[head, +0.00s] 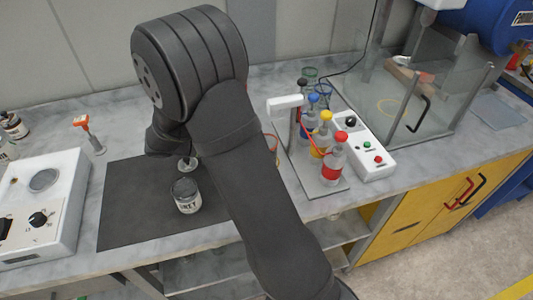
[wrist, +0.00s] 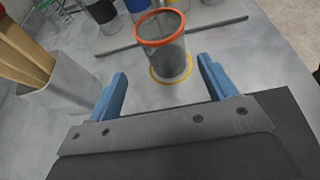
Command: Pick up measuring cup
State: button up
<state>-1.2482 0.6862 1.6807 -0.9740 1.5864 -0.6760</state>
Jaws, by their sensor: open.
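A see-through grey cup with an orange rim (wrist: 163,50), which I take to be the measuring cup, stands upright on a yellow ring on the marble top in the wrist view. My gripper (wrist: 162,68) is open, with one blue finger to the left and one to the right of the cup in the picture. The cup appears just beyond the fingertips; I cannot tell whether it is partly between them. In the head view my arm hides the gripper and most of that spot; only a bit of orange rim (head: 273,142) shows beside the arm.
A grey holder (wrist: 68,98) with wooden sticks stands close left of the gripper. A rack plate (wrist: 122,42) lies behind the cup.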

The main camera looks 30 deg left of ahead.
jog(key=x, duration=0.3)
jog(key=shift+w+d+f, duration=0.15)
jog(key=shift+d+f, duration=0.05)
jog(key=x, duration=0.5)
jog(key=shift+s+d+f, duration=0.25)
jog(key=shift+f, duration=0.05)
jog(key=shift+c, duration=0.4)
jog(key=c, duration=1.1)
jog(key=shift+r, duration=0.15)
